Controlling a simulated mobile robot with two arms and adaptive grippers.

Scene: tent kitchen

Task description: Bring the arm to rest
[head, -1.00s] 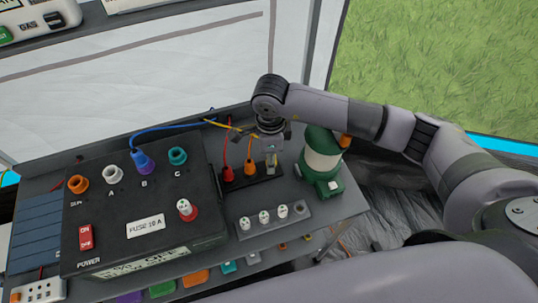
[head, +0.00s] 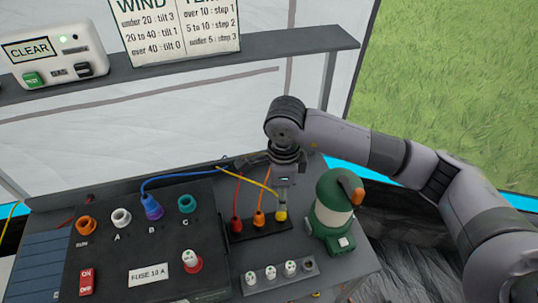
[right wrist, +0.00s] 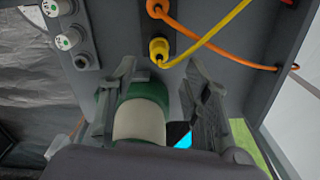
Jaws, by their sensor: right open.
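My right gripper (head: 284,198) points down just above the yellow plug (head: 281,216) at the back of the bench. In the right wrist view its two fingers (right wrist: 161,72) are spread apart with nothing between them. The yellow plug (right wrist: 158,48) sits in the black strip (head: 262,229), beyond the fingertips. My right arm (head: 350,140) reaches in from the right, bent over the bench. My left gripper is not in view.
A green and cream lantern (head: 331,213) stands close to the right of my gripper. A black fuse box (head: 130,248) with a blue plug (head: 152,206) is at left. Red and orange plugs share the strip. A shelf (head: 220,68) runs behind.

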